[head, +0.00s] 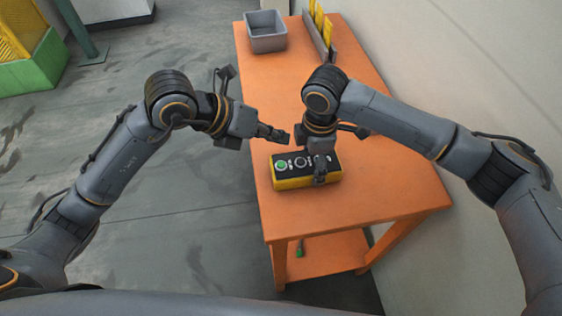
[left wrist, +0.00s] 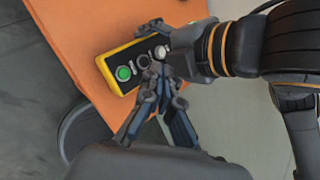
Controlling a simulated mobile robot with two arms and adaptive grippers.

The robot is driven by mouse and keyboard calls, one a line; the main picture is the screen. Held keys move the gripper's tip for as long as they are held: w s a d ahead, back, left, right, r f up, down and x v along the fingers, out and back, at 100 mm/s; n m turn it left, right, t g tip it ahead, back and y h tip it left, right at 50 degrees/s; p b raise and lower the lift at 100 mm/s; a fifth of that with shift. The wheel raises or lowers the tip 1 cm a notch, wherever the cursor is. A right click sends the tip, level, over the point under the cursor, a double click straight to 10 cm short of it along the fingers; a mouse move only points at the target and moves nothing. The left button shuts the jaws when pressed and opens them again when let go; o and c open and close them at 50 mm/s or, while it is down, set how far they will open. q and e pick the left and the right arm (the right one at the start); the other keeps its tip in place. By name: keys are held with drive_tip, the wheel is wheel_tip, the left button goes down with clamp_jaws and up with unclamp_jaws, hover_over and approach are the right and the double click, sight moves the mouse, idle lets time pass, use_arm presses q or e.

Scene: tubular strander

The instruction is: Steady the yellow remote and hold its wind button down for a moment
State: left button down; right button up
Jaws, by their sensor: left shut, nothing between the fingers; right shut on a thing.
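The yellow remote (head: 300,184) lies on the orange table (head: 340,207) with its dark button face up. It has a green button (head: 281,164) at its left end and a grey-ringed button (head: 300,162) beside it. My right gripper (head: 320,172) is shut on the remote's right end and hides part of that end. My left gripper (head: 283,138) is shut and empty, just behind the remote's button face. In the left wrist view, the remote (left wrist: 111,72), green button (left wrist: 124,73) and a pale button (left wrist: 161,51) show beyond my left fingertips (left wrist: 156,80). Contact cannot be told; no label is readable.
A grey bin (head: 268,44) stands at the table's far end, beside a rack with yellow pieces (head: 320,20). A wall runs along the table's right side. A small green thing (head: 299,248) is on the lower shelf. The middle of the tabletop is clear.

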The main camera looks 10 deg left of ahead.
sight(277, 165)
use_arm(q)
drive_tip(key=shift+f, duration=3)
use_arm(e)
drive_tip(key=shift+f, duration=0.1)
use_arm(q)
drive_tip(key=shift+f, duration=0.15)
drive_tip(key=shift+f, duration=0.25)
drive_tip(key=shift+f, duration=0.45)
drive_tip(key=shift+r, duration=0.1)
idle(1.6)
drive_tip(key=shift+r, duration=0.75)
drive_tip(key=shift+r, duration=0.15)
drive_tip(key=shift+r, duration=2.4)
